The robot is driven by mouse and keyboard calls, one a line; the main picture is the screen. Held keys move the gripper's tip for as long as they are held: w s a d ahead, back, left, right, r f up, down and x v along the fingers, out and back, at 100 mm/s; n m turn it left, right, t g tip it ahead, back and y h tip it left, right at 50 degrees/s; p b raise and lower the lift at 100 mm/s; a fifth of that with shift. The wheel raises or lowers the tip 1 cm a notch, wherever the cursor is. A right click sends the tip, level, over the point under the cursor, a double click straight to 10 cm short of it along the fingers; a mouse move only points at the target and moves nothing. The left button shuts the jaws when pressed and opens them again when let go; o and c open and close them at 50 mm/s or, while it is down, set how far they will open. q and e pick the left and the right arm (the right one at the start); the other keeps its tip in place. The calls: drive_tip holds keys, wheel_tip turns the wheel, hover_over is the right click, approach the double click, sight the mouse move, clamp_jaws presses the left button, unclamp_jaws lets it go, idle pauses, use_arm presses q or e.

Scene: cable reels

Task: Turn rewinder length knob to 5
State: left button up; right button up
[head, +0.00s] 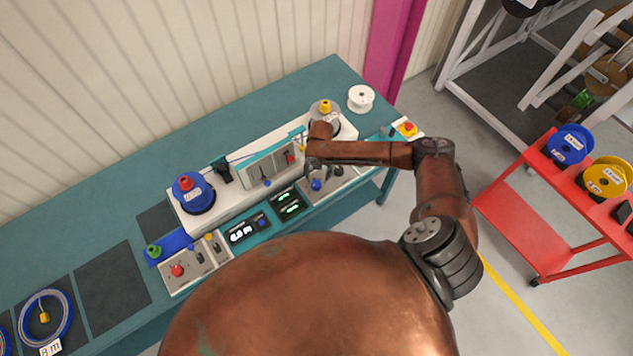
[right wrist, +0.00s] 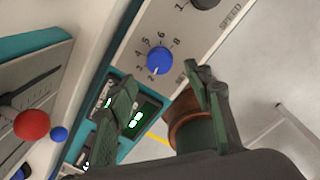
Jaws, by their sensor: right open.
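The rewinder (head: 235,188) stands on the teal bench with a control panel at its front right. A blue knob (right wrist: 160,60) on the pale panel has a number scale, with 2, 4, 5, 6 and 8 readable. Its white mark seems to point near 2; its label is mostly hidden by a finger. The knob also shows in the head view (head: 316,185). My right gripper (right wrist: 160,88) is open and empty, its fingertips just short of the knob and apart from it. It also shows in the head view (head: 317,173). My left gripper is not in view.
A dark knob (right wrist: 205,2) marked SPEED sits beside the blue one. A red ball handle (right wrist: 31,124) stands to the left. Green displays (head: 287,203) lie left of the panel. A blue reel (head: 190,188) and a white spool (head: 360,98) are on the bench.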

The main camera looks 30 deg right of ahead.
sight(316, 183)
drive_tip(key=f+p, duration=0.1)
drive_tip(key=f, duration=0.6)
drive_tip(key=shift+a+f, duration=0.1)
drive_tip(key=shift+a, duration=0.1)
drive_tip(key=c, duration=1.2)
